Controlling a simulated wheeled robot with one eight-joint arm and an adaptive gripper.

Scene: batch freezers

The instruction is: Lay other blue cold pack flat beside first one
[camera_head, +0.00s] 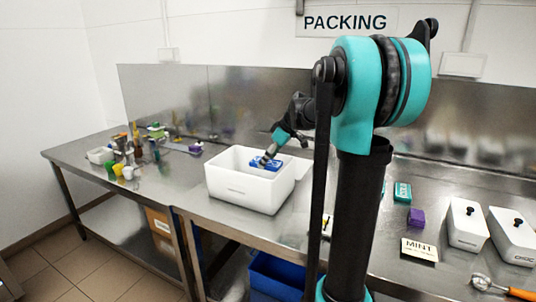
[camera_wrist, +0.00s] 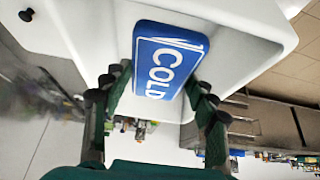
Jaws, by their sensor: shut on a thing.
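A blue cold pack (camera_wrist: 168,62) with white "COLD" lettering is between the two fingers of my gripper (camera_wrist: 160,84) in the wrist view, and the fingers are shut on its sides. In the head view my gripper (camera_head: 266,157) reaches down into the open white box (camera_head: 245,198), with blue cold pack surface (camera_head: 272,166) showing around its tip inside. I cannot tell there whether this is one pack or two side by side. The wrist view shows the white box wall (camera_wrist: 255,22) close to the held pack. The first pack is not clearly distinguishable in either view.
The box stands on a steel counter (camera_head: 190,190) near its front edge. Small bottles and cups (camera_head: 125,168) are at the left. A teal pack (camera_head: 402,191), a purple block (camera_head: 416,217), a MINT sign (camera_head: 419,249) and white lidded tubs (camera_head: 467,226) are at the right.

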